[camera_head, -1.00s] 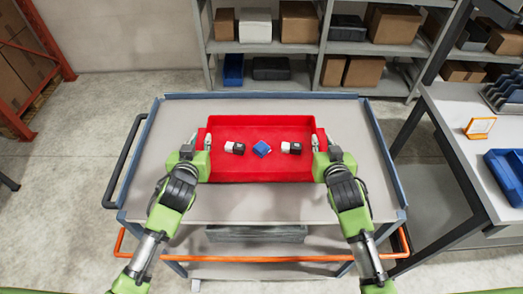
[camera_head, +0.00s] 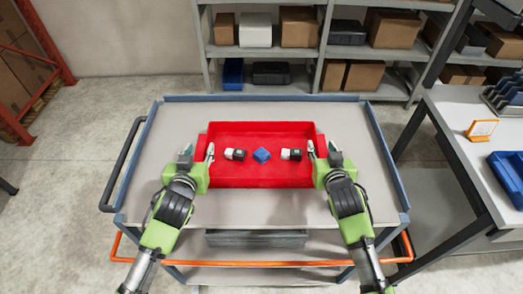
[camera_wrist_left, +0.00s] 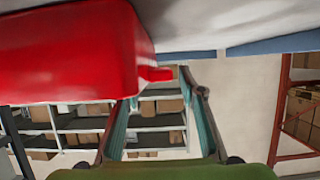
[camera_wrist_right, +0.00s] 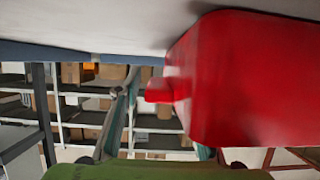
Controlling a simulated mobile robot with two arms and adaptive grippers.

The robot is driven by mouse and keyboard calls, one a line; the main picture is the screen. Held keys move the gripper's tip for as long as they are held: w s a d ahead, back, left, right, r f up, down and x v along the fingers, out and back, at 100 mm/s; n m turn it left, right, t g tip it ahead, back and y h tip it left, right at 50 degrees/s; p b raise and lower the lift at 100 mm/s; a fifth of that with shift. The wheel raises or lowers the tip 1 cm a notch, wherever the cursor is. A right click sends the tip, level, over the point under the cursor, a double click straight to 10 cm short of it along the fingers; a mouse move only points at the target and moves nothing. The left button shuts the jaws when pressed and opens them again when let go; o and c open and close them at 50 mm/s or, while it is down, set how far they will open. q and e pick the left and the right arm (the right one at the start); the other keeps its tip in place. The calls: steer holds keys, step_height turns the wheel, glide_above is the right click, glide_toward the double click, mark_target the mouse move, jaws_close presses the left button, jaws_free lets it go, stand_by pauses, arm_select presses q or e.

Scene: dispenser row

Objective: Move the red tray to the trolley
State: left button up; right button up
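The red tray (camera_head: 260,181) sits on the grey top of the trolley (camera_head: 150,190). It holds a blue block (camera_head: 261,155) in the middle and a black-and-white block at each side, left (camera_head: 235,154) and right (camera_head: 291,154). My left gripper (camera_head: 198,153) is at the tray's left end. In the left wrist view its fingers (camera_wrist_left: 160,118) stand apart, with the tray's red handle (camera_wrist_left: 157,74) near their tips. My right gripper (camera_head: 321,147) is at the right end. In the right wrist view its fingers (camera_wrist_right: 163,125) are apart near the other handle (camera_wrist_right: 158,91).
Shelves with boxes (camera_head: 299,27) stand behind the trolley. A workbench (camera_head: 450,107) with a blue bin (camera_head: 507,173) is at the right. The trolley has an orange bar (camera_head: 265,264) in front and a dark handle (camera_head: 122,165) at the left. Its top is bare in front of the tray.

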arm_select(q)
steer(key=v, duration=0.9)
steer(key=shift+s+r, duration=0.1)
steer(key=shift+s, duration=0.15)
arm_select(e)
steer(key=shift+s+r, duration=0.2)
steer(key=shift+s, duration=0.35)
steer(key=v, duration=1.1)
arm_select(q)
steer(key=shift+s, duration=0.1)
